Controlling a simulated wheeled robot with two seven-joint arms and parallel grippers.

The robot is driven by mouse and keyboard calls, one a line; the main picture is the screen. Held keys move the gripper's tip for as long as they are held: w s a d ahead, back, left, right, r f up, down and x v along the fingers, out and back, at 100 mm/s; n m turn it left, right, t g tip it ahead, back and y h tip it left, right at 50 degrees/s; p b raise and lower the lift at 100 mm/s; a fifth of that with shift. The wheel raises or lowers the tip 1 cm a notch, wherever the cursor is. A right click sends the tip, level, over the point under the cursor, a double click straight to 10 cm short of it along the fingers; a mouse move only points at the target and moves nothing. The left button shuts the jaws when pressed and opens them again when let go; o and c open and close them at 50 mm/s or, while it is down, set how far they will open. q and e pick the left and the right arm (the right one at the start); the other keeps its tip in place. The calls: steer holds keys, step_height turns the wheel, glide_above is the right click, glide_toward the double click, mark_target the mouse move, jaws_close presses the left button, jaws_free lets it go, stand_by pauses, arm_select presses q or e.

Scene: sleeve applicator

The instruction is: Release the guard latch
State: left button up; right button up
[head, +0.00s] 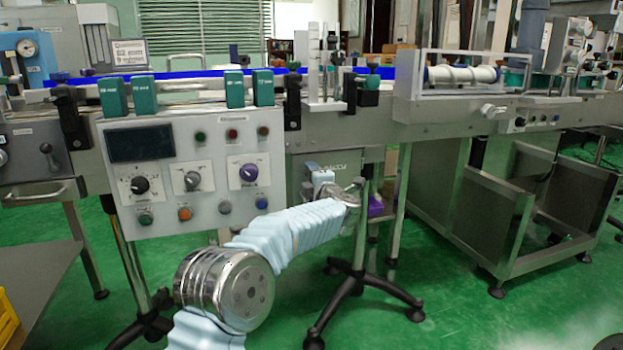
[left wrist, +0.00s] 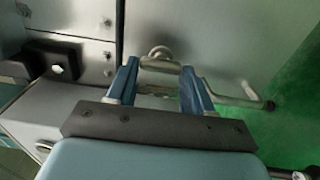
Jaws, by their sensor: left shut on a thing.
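My left arm reaches from the bottom of the head view to the machine's underside, right of the control panel. My left gripper (head: 343,190) is at its far end; its fingertips are hard to make out there. In the left wrist view the two blue fingers (left wrist: 160,72) stand apart, with a short metal cross-piece (left wrist: 160,66) between them, and the gripper is shut on it. A small metal loop (left wrist: 159,51) shows just beyond. This metal piece looks like the guard latch, though no label confirms it. My right gripper is not in view.
The control panel (head: 190,170) with knobs and buttons is left of my gripper. In the left wrist view, a bent metal rod (left wrist: 236,98) runs right of the fingers, and a black block (left wrist: 55,62) is at left. A stand with black feet (head: 362,288) is below.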

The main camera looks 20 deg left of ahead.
arm_select(q)
steer(key=o, duration=1)
steer(key=shift+o, duration=0.2)
steer(key=v, duration=1.3)
steer(key=shift+s+d, duration=0.25)
steer(key=shift+s, duration=0.05)
